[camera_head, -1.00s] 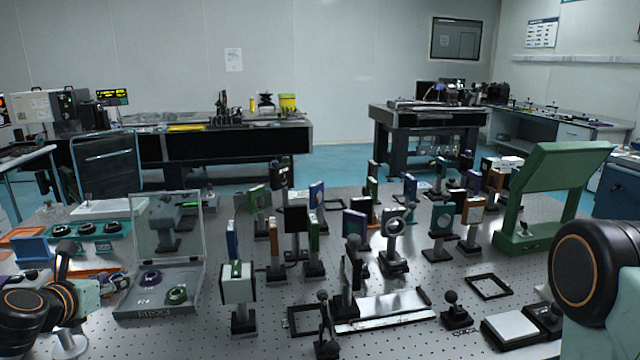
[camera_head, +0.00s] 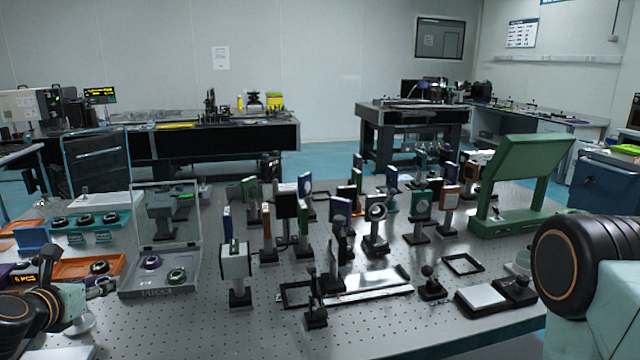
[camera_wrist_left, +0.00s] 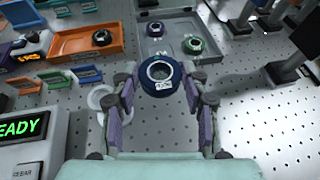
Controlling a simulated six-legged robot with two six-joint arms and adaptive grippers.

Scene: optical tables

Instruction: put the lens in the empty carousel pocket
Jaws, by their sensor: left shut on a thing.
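My left gripper (camera_wrist_left: 162,82) is shut on a lens (camera_wrist_left: 161,74) in a dark blue ring mount with a small white label, held between its two fingers above the perforated table. In the head view my left gripper (camera_head: 103,288) is at the lower left, just left of the open clear-lidded case (camera_head: 158,293); the lens is hard to make out there. The case holds a purple ring (camera_wrist_left: 155,29) and a green ring (camera_wrist_left: 192,46). I cannot make out a carousel or an empty pocket. My right gripper is out of view; only my right arm shows.
An orange tray (camera_wrist_left: 70,50) with a black ring lies left of the case. A white round piece (camera_wrist_left: 103,97) is beside my left gripper, and a box reading READY (camera_wrist_left: 30,135) is at left. Several upright mounts stand mid-table. The perforated table (camera_head: 200,335) is bare in front.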

